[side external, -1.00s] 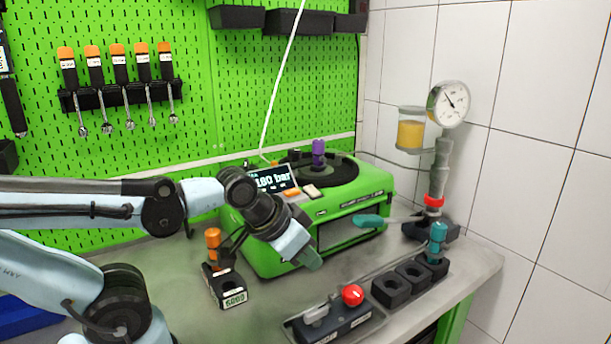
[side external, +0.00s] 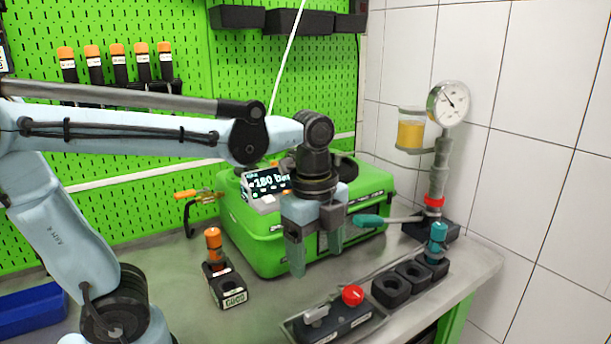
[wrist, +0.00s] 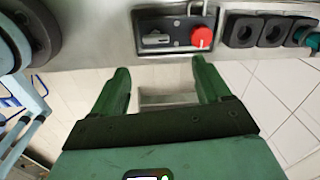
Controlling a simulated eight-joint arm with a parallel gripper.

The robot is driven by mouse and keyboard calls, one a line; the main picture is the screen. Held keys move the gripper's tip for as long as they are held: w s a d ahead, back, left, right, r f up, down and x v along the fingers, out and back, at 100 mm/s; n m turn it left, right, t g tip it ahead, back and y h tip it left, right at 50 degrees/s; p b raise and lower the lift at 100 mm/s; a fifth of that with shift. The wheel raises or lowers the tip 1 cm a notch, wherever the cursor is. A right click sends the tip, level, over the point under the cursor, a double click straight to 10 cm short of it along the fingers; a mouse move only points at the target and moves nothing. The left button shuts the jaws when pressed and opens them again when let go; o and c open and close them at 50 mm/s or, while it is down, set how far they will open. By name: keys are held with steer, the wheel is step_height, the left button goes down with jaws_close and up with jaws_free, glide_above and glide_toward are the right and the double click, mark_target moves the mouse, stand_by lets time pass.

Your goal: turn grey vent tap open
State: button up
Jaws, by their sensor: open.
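The grey vent tap (side external: 317,314) is a small grey lever on a black block with a red knob (side external: 352,295) at the bench's front edge. In the wrist view the grey tap (wrist: 156,39) lies flat, left of the red knob (wrist: 202,37), just beyond my fingertips. My gripper (side external: 317,250) points down, open and empty, above and behind the tap block in the side view. Both green fingers show in the wrist view (wrist: 161,66), apart from the tap, with nothing between them.
The green pump unit (side external: 265,238) with its display stands behind my gripper. A teal-handled lever (side external: 370,220) reaches out from the gauge column (side external: 440,180). Black sockets (side external: 390,289) with a teal-topped part (side external: 437,240) stand right. An orange-topped part (side external: 213,240) stands left.

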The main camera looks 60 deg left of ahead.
mark_target(316, 309)
steer(key=shift+m+g, duration=0.3)
steer(key=shift+m, duration=0.5)
steer(key=shift+d+f, duration=0.15)
steer(key=shift+f, duration=5.7)
steer(key=c, duration=1)
steer(key=shift+c, duration=0.3)
